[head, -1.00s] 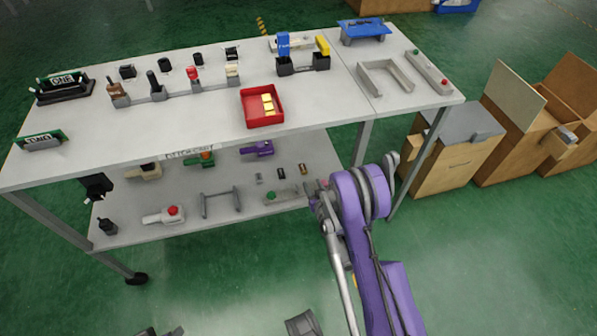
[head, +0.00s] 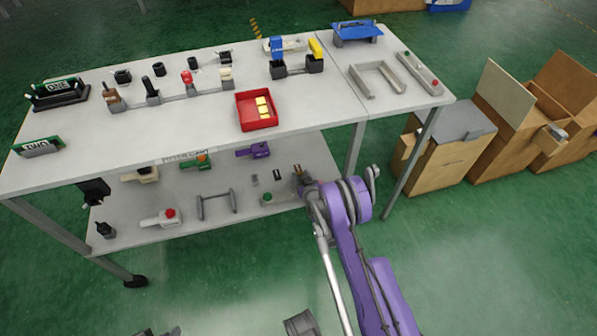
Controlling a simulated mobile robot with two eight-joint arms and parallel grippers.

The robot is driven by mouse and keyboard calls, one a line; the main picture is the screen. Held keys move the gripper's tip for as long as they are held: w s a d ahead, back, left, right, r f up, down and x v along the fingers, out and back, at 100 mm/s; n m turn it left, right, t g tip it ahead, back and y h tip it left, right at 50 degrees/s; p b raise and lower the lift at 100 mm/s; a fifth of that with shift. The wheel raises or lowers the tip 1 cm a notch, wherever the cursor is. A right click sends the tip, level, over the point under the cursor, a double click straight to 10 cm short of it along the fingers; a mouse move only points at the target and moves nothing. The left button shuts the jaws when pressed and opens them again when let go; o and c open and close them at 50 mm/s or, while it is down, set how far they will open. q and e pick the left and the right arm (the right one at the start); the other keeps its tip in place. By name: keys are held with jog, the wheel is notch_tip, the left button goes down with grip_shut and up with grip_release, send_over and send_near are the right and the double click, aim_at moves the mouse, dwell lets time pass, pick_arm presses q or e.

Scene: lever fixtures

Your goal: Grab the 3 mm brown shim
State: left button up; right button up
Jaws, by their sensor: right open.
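Several small shims lie on the lower shelf (head: 180,228) of the table. A grey one (head: 255,180) and a dark one (head: 277,174) lie side by side. A small brown shim (head: 297,168) is at the right end of this row, partly hidden by my right gripper. My right gripper (head: 301,181) is open at the shelf's right part, right at the brown shim. Whether the fingers touch it or straddle it is too small to tell.
The tabletop (head: 180,130) overhangs the shelf, with a red tray (head: 270,123) on it. A table leg (head: 354,150) stands right of the gripper. A grey block with a green button (head: 280,197) and a grey handle (head: 216,205) lie nearby on the shelf.

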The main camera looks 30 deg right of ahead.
grip_shut()
jog(key=shift+r, duration=0.1)
